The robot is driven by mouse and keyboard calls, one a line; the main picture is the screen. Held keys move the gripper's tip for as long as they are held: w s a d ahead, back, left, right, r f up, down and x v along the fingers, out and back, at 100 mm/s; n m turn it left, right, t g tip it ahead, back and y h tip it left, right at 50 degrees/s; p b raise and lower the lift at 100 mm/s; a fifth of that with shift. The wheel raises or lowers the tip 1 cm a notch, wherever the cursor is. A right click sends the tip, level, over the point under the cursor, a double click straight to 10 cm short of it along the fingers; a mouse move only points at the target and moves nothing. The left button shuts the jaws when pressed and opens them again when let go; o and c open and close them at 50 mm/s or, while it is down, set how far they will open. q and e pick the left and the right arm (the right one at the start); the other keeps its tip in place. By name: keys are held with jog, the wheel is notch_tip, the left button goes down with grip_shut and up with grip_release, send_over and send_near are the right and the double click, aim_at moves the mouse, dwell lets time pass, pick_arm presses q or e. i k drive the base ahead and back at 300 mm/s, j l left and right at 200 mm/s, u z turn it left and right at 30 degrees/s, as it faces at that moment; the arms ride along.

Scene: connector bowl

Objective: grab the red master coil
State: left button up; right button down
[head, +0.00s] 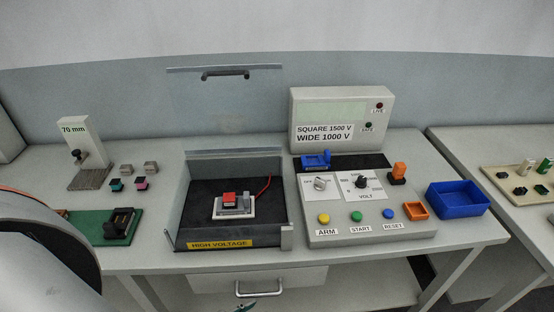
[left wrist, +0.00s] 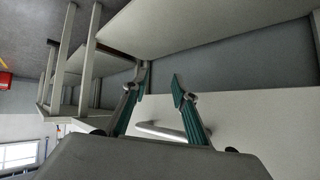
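A red block (head: 229,198), which looks like the red master coil, sits on a grey and white holder (head: 235,212) inside the clear-walled test box (head: 182,195) marked HIGH VOLTAGE. The box's clear lid (head: 225,110) stands raised. My left gripper (left wrist: 160,76) is open and empty, its two teal-padded fingers apart. A small teal tip of it shows at the bottom edge of the head view, below the table top and far from the red block. My right gripper is in neither view.
A closed drawer (head: 270,278) with a bar handle (head: 259,289) lies under the table. A control console (head: 370,225), a blue bin (head: 457,199), and a green board (head: 113,236) stand on the table. A gauge (head: 78,140) stands back left.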

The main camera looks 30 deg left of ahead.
aim_at(230, 199)
jog(key=u, duration=1.25)
